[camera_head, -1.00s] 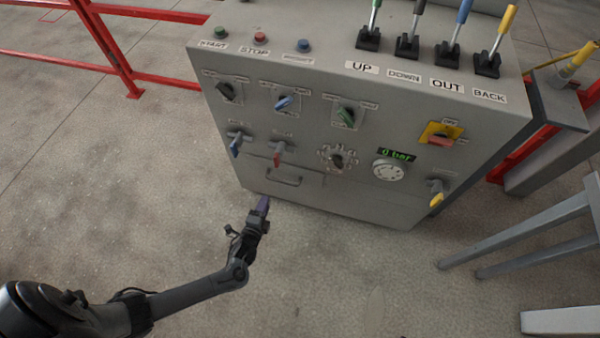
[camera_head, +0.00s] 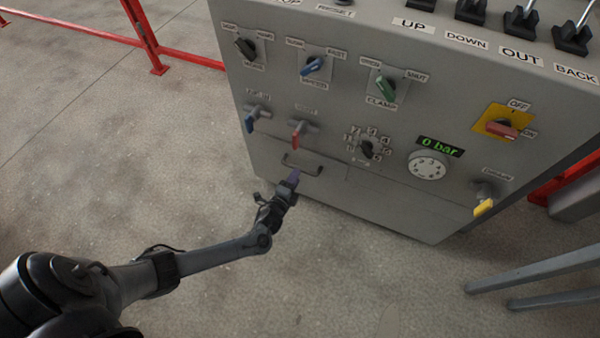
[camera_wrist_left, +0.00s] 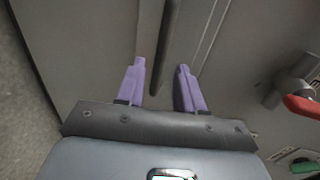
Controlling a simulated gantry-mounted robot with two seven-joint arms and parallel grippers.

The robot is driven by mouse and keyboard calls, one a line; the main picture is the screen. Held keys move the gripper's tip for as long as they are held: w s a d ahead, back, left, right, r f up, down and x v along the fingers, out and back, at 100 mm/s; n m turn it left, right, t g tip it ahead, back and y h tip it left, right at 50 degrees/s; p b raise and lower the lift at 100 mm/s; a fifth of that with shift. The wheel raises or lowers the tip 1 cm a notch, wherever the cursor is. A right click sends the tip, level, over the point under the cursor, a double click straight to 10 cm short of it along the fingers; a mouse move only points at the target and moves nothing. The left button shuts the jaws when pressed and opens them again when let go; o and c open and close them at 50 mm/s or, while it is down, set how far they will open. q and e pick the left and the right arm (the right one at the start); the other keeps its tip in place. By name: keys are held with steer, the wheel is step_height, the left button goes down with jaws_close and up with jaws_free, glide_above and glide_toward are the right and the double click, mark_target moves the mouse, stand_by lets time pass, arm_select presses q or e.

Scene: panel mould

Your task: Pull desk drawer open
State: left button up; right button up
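The drawer front (camera_head: 325,185) is a grey panel low on the left of the grey control cabinet, and it looks closed. Its dark bar handle (camera_head: 302,166) sits near the top of that panel. My left gripper (camera_head: 294,176) is right at the handle, just below it in the head view. In the left wrist view the two purple fingers (camera_wrist_left: 160,72) are apart, with the dark handle bar (camera_wrist_left: 168,45) running between them. I see no finger clearly touching the bar. My right gripper is not in view.
The floor in front is clear.

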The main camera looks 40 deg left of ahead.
mark_target(300, 168)
arm_select(q)
steer(key=b+x, duration=0.2)
steer(key=x, duration=0.3)
steer(key=shift+w+a+b, duration=0.1)
steer(key=shift+w+b, duration=0.2)
jaws_close()
